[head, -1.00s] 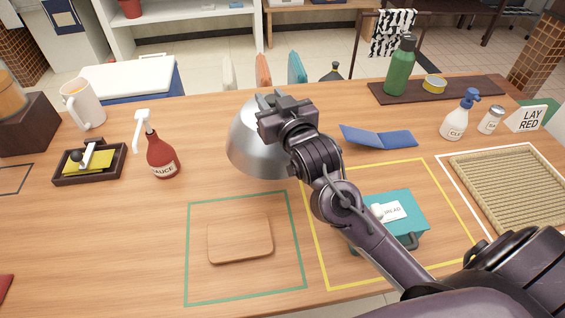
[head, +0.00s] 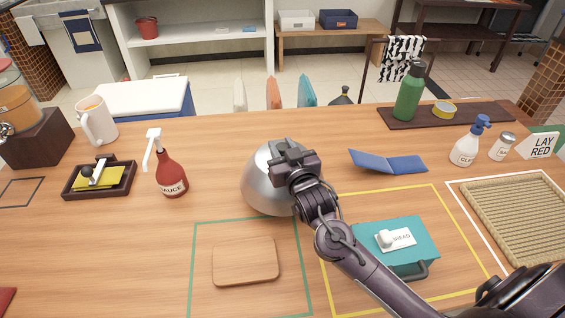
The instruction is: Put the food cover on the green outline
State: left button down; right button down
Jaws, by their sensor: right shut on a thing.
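The food cover (head: 262,186) is a shiny silver dome in the middle of the table, just behind the green outline (head: 194,267). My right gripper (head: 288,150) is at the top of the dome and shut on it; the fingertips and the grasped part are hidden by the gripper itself. I cannot tell whether the dome's rim touches the table. The green outline is a square marked on the wood, with a small wooden board (head: 245,262) lying inside it. My left gripper is not in view.
A teal bread box (head: 410,262) sits in the yellow outline (head: 340,308) to the right. A red sauce bottle (head: 171,176) and a dark tray (head: 122,184) stand left. A blue folded card (head: 388,163) lies behind right. Bare wood lies left of the green outline.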

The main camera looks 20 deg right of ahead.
jog(key=shift+f, duration=2.5)
jog(key=c, duration=1.5)
grip_release()
jog(key=shift+f, duration=0.2)
jog(key=o, duration=0.4)
